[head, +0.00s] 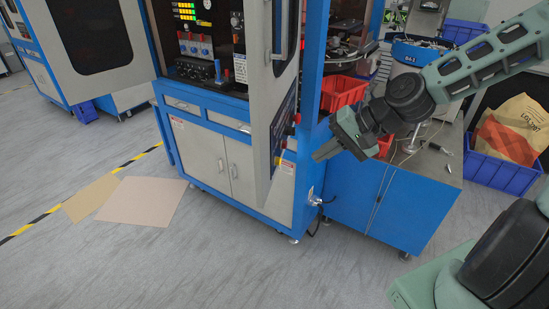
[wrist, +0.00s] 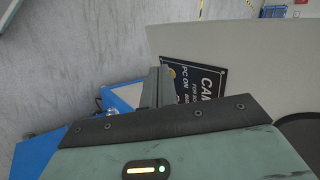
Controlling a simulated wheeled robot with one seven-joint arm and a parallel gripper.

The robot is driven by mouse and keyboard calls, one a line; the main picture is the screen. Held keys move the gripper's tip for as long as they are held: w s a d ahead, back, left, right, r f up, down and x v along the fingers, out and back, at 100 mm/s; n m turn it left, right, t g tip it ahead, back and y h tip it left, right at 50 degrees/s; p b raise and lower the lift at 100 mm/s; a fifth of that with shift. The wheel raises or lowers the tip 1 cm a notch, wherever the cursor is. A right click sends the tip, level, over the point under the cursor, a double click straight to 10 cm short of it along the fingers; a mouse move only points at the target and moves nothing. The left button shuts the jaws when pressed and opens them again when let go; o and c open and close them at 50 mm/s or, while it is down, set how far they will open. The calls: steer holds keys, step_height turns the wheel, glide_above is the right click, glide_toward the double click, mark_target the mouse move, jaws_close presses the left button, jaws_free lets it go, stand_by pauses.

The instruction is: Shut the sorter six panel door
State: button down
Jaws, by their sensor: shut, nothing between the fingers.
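The sorter (head: 212,155) is a blue and light-grey cabinet in the middle of the head view. Its light-grey door panel (head: 261,115) stands open, jutting out from the cabinet front and seen nearly edge-on. In the wrist view the door (wrist: 225,42) fills the upper right, with a black lettered label on it. My gripper (head: 318,156) is shut and empty, to the right of the door in the head view. In the wrist view its fingers (wrist: 157,84) lie close beside the label; I cannot tell whether they touch the door.
A blue side cabinet (head: 370,205) stands right of the sorter, with red bins (head: 343,92) above it. A blue crate (head: 497,172) holding a bag is farther right. Flat boards (head: 143,202) lie on the floor at left. The floor in front is clear.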

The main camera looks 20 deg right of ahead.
steer(key=d+r, duration=0.1)
steer(key=p, duration=0.2)
glide_toward(267, 167)
step_height(267, 167, down, 4)
steer(key=a, duration=0.2)
steer(key=shift+w+a+f+m+t, duration=0.2)
steer(key=shift+w+a+m+t, duration=0.1)
steer(key=shift+w+a, duration=0.6)
steer(key=shift+w, duration=0.1)
